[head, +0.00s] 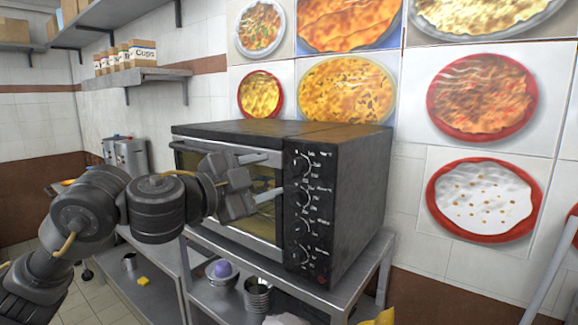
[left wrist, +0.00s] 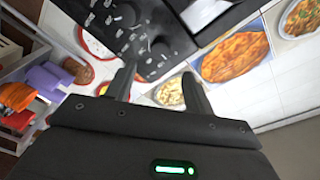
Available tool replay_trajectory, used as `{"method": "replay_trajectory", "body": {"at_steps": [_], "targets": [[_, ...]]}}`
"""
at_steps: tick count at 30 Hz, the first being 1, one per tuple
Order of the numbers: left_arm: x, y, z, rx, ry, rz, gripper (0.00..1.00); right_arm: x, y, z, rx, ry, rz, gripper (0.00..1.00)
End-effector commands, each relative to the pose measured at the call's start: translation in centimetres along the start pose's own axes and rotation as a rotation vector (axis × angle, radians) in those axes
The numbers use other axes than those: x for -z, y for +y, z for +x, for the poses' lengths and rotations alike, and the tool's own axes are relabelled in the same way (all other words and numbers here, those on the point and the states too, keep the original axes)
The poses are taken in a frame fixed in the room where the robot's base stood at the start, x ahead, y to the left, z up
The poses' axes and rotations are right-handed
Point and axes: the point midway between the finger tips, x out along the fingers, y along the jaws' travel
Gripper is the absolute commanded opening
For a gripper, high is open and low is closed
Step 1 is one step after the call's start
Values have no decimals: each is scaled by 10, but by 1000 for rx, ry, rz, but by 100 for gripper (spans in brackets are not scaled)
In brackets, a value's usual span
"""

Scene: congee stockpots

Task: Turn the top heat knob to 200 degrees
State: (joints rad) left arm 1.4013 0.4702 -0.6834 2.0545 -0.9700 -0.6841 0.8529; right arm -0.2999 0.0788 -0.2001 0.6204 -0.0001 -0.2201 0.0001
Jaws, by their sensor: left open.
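The black oven (head: 330,170) stands on a metal table, with a column of several heat knobs on its front control panel. The top heat knob (head: 301,163) is at the upper end of this panel. My left gripper (head: 275,173) is open and empty, in front of the oven door, just left of the upper knobs and apart from the top one. In the left wrist view, the open fingers (left wrist: 158,70) point toward the dark panel, and a round knob (left wrist: 160,48) lies just beyond them. The knob's exact setting is too small to read. My right gripper is not in view.
The metal table (head: 345,298) holds the oven, with bowls and stacked metal cups (head: 257,294) on its lower shelf. Food posters (head: 480,95) cover the wall behind. A wall shelf (head: 135,77) with boxes is at the upper left. The space right of the oven is clear.

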Motion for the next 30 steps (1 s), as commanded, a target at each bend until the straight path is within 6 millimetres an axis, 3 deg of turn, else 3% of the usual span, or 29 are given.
{"method": "replay_trajectory", "body": {"at_steps": [6,12,24,30], "targets": [[1,-2,42,-2,-1,-5,53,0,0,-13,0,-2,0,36],[1,-2,67,0,-1,-2,53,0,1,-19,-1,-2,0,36],[0,-1,76,1,-1,0,53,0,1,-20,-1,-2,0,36],[0,-1,75,1,-1,0,30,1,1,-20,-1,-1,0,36]]}}
